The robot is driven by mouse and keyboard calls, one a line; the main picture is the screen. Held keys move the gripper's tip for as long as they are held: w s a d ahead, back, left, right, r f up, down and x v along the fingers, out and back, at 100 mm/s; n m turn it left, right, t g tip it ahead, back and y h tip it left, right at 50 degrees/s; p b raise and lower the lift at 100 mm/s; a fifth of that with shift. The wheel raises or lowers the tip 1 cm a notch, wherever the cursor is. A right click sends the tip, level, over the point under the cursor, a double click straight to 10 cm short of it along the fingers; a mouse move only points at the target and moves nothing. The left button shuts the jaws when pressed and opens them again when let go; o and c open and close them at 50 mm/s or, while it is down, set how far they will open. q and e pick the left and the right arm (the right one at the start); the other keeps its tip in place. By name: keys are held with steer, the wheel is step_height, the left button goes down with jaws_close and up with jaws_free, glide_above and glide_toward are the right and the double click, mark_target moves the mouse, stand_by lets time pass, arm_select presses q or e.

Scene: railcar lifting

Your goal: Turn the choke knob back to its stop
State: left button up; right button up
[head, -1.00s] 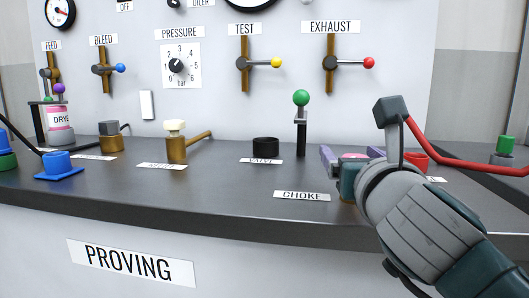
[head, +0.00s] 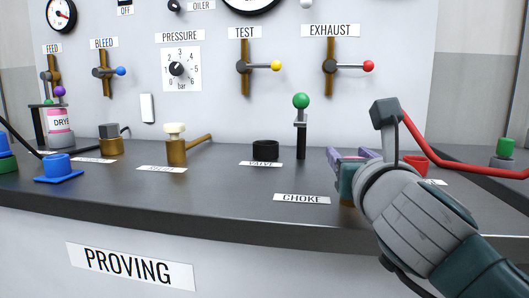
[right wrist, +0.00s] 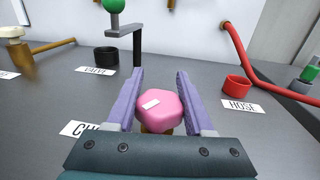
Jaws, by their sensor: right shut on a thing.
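The choke knob (right wrist: 163,110) is a pink, rounded many-sided knob with a white mark on top, on a brass base. It sits between the two purple fingers of my right gripper (right wrist: 160,78) in the right wrist view, and the gripper is shut on it. In the head view my right gripper (head: 350,155) is low over the bench, just right of and behind the CHOKE label (head: 301,199). The left gripper is not in view.
A green-balled lever (head: 301,115) and a black valve cup (head: 265,149) stand left of the gripper. A red hose cup (right wrist: 237,87) and a red hose (right wrist: 262,76) are to the right.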

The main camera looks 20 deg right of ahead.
jaws_close()
steer(key=n+y+p, duration=0.1)
steer(key=n+t+y+p, duration=0.1)
steer(key=p, duration=0.1)
steer(key=y+p, duration=0.1)
steer(key=y, duration=0.1)
steer(key=shift+w+a+r+n, duration=0.1)
steer(key=shift+a+r+n, duration=0.2)
steer(key=shift+n, duration=0.1)
steer(key=shift+a+f+n+y+p, duration=0.1)
steer(key=shift+n+y+p, duration=0.3)
steer(key=shift+y+p, duration=0.2)
steer(key=n+y, duration=0.2)
steer(key=y, duration=0.1)
steer(key=shift+a+f+t+p, duration=0.15)
steer(key=shift+a+t+p, duration=0.15)
steer(key=shift+p, duration=0.1)
steer(key=shift+a+n+y, duration=0.15)
steer(key=shift+n+y, duration=0.35)
steer(key=shift+y, duration=0.4)
steer(key=shift+a+n+y, duration=0.15)
steer(key=shift+n+y, duration=0.35)
steer(key=shift+y, duration=0.4)
steer(key=shift+f, duration=0.1)
steer(key=o, duration=1.1)
jaws_free()
